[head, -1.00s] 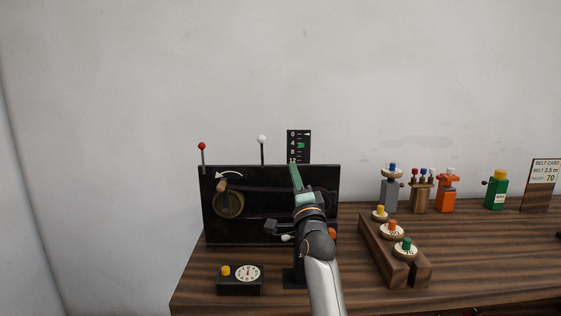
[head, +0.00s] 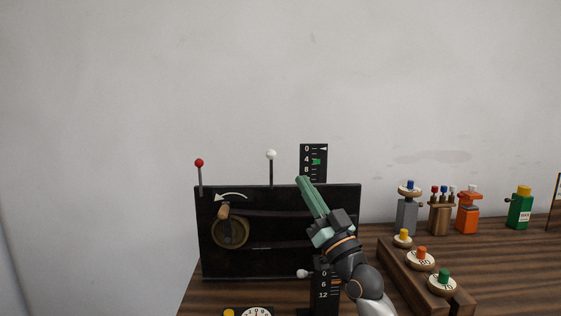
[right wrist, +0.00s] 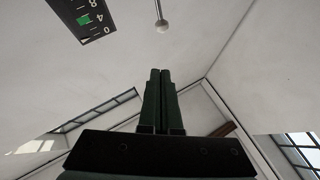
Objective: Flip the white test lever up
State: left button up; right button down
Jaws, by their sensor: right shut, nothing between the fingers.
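A white ball on an upright thin rod (head: 271,155) stands above the top edge of the black panel (head: 265,262). It also shows at the top of the right wrist view (right wrist: 161,27). A second small white knob (head: 303,273) points left low at the panel's front; I cannot tell which of the two is the test lever. My right gripper (head: 302,182) is shut and empty, its green fingers pointing up and left in front of the panel's top edge, to the right of and below the white ball. In the right wrist view its fingers (right wrist: 160,74) are together. My left gripper is not in view.
A red-ball lever (head: 199,163) stands at the panel's left. An upper scale (head: 314,172) rises behind my fingers; a lower scale (head: 323,288) stands in front. A wooden block with coloured pegs (head: 425,277) lies to the right. The wall space above is clear.

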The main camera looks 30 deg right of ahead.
aim_at(271, 171)
pick_arm(q)
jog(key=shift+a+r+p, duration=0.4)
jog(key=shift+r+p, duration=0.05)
jog(key=shift+p, duration=0.05)
pick_arm(e)
jog(key=w+r, duration=0.3)
jog(key=w, duration=0.6)
jog(key=shift+w+r, duration=0.15)
jog(key=shift+w, duration=0.1)
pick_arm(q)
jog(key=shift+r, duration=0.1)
